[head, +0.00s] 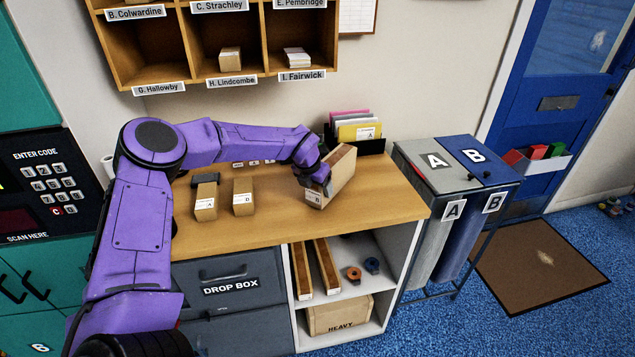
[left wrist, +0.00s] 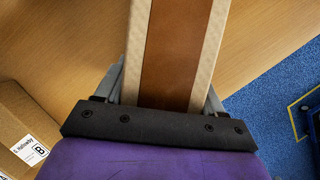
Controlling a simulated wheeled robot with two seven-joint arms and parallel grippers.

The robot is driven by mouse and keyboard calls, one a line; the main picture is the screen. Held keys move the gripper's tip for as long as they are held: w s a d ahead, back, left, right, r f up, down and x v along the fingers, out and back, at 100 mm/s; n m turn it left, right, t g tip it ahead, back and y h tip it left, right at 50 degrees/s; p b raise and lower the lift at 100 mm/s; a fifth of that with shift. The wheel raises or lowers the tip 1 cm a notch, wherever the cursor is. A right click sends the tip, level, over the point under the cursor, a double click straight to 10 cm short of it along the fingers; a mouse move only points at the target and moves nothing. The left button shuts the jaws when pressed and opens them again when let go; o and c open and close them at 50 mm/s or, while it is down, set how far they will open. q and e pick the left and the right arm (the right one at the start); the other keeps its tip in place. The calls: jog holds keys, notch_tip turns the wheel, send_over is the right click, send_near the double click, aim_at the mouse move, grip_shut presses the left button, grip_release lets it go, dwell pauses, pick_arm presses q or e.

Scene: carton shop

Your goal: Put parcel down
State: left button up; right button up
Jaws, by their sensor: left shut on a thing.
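The held parcel (head: 342,178) is a long carton with a brown strip along its narrow top. My left gripper (head: 322,172) is shut on it near the right end of the wooden counter (head: 270,225). The parcel and its brown strip also show between the fingers in the left wrist view (left wrist: 172,55). I cannot tell whether its underside touches the counter. A carton labelled B (left wrist: 25,135) is close beside the gripper at lower left in that view. My right gripper is not in view.
Two small cartons (head: 206,203) (head: 243,198) stand on the counter to the left. A black file rack (head: 365,147) stands behind. Bins A (head: 430,180) and B (head: 475,165) stand to the right. Below are the drop box (head: 230,270) and shelves. The counter's front strip is clear.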

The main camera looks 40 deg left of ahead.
pick_arm(q)
jog(key=shift+f, duration=0.15)
jog(key=o, duration=1.7)
jog(key=shift+f, duration=0.1)
jog(key=shift+o, duration=0.2)
jog(key=b+v, duration=0.2)
jog(key=v, duration=1)
